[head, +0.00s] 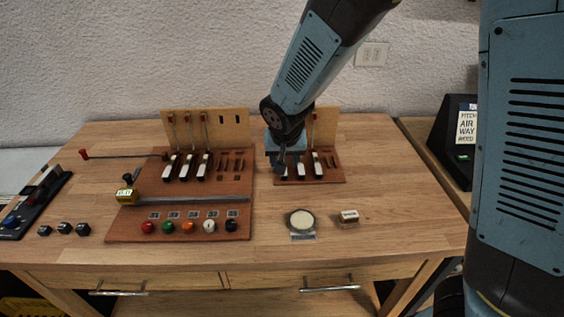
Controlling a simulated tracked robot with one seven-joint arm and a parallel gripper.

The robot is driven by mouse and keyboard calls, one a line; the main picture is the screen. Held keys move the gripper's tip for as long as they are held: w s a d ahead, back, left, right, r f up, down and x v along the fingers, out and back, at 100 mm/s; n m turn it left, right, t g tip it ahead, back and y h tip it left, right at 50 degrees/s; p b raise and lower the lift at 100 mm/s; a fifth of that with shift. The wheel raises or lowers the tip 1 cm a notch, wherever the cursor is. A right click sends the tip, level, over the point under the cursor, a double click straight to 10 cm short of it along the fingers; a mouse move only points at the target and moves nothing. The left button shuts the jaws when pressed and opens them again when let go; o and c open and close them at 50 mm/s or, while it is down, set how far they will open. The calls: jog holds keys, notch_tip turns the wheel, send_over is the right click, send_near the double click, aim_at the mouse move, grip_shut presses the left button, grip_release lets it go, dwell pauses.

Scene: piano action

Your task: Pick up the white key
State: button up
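Several white keys with dark upper parts stand in slots on two reddish-brown boards. On the right board (325,180), one white key (317,170) stands clear to the right, another (300,172) is just right of my gripper, and a small white piece (284,178) shows below the gripper. The left board (235,190) carries three more white keys, one of them its rightmost (203,170). My gripper (282,168) points down over the left part of the right board. Its fingers are small and dark, partly hiding the keys there; whether they hold anything is unclear.
Upright wooden panels (236,130) with red-tipped rods stand behind the keys. Coloured knobs (188,227) and a yellow-labelled block (126,195) on a metal rail are on the left board. A round pale disc (301,220) and a small block (348,217) lie in front. The table's right side is clear.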

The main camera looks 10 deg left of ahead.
jog(key=shift+w+x, duration=0.1)
jog(key=shift+x, duration=1.5)
jog(key=shift+w+x, duration=0.15)
jog(key=shift+x, duration=1.5)
jog(key=shift+r, duration=0.1)
jog(key=shift+c, duration=0.3)
grip_shut()
